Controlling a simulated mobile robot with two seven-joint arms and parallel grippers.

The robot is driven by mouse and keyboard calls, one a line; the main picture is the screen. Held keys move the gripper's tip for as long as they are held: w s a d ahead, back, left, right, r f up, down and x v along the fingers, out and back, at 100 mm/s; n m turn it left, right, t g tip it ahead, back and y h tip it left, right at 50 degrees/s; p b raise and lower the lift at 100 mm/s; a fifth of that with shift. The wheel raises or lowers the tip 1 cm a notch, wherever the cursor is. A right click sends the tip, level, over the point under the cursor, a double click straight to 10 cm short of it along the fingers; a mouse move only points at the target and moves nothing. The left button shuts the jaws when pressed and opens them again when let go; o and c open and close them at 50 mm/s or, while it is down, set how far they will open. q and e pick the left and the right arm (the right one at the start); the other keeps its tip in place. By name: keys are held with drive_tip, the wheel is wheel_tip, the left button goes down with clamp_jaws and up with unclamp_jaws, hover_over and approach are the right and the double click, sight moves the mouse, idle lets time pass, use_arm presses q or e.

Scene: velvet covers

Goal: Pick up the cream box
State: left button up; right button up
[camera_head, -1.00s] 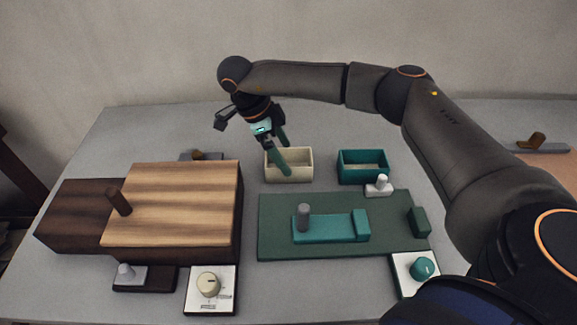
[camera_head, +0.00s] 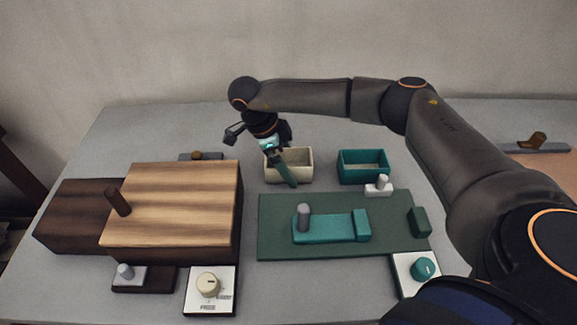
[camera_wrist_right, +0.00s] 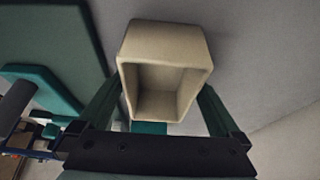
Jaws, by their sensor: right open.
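The cream box (camera_head: 303,163) is an open-topped, empty container on the grey table, behind the green board. It also shows in the right wrist view (camera_wrist_right: 164,42), between the fingers. My right gripper (camera_head: 285,168) is at the box's left part, with one finger in front of its near wall and the other mostly hidden. In the right wrist view my right gripper (camera_wrist_right: 158,108) is open, with one green finger on each side of the box. I cannot tell whether the fingers touch it. My left gripper is not in view.
A teal box (camera_head: 362,167) stands to the right of the cream box. A green board (camera_head: 275,240) with a teal block (camera_head: 330,229) lies in front. A wooden block (camera_head: 180,200) stands at left. Dial boxes (camera_head: 209,288) sit along the front.

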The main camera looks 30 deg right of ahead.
drive_tip(key=c, duration=1.2)
